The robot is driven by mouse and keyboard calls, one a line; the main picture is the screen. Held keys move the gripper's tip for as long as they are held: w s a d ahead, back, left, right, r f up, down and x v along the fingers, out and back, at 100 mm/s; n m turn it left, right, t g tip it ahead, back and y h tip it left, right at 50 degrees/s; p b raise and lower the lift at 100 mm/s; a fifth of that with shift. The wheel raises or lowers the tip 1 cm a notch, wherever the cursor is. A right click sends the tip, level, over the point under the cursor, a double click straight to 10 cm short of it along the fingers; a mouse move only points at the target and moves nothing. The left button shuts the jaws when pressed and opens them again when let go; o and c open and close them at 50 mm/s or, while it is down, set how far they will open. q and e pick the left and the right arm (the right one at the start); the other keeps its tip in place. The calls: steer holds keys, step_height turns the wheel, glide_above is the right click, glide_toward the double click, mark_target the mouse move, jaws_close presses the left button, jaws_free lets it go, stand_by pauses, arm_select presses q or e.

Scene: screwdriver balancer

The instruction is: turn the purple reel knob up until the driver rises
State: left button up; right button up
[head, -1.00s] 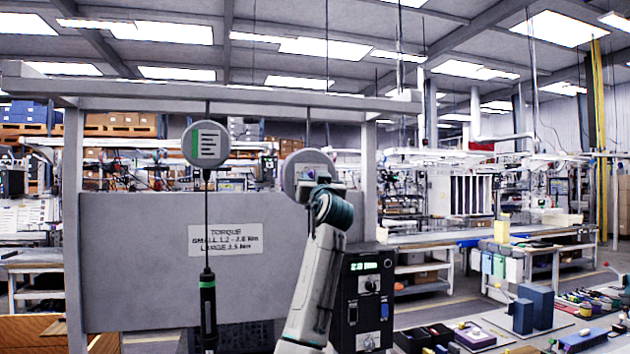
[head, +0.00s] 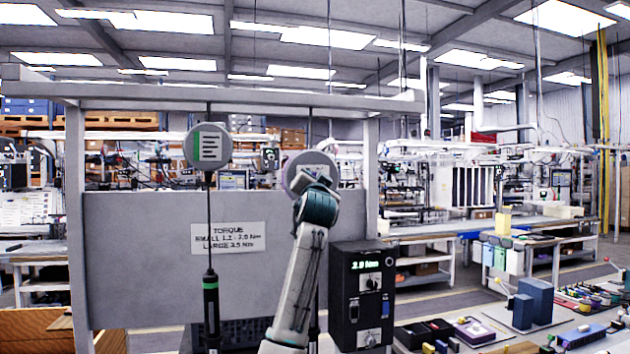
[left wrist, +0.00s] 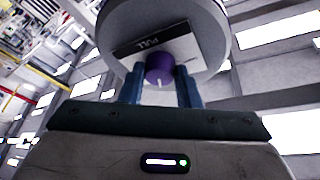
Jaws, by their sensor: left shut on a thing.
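The purple reel knob (left wrist: 159,68) sits on the face of a round grey reel, below a "PULL" label in the left wrist view. A white mark on the knob points toward my gripper. My left gripper (left wrist: 160,84) is shut on the knob, with one blue finger on each side. In the head view this reel (head: 309,168) hangs from the overhead beam, and my left gripper (head: 312,181) covers its lower face. My arm hides most of what hangs below this reel. My right gripper is not in view.
A second reel (head: 208,146) with a green stripe holds a black and green driver (head: 211,308) on the left. A grey panel with a torque sign (head: 228,237) stands behind. A black control box (head: 362,296) stands right of my arm.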

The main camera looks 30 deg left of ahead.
arm_select(q)
steer(key=o, duration=0.9)
steer(key=shift+o, duration=0.3)
steer(key=b+v, duration=0.4)
steer(key=v, duration=0.6)
steer(key=shift+s+d+b, duration=0.25)
steer(key=shift+b, duration=0.05)
steer(key=shift+f, duration=0.15)
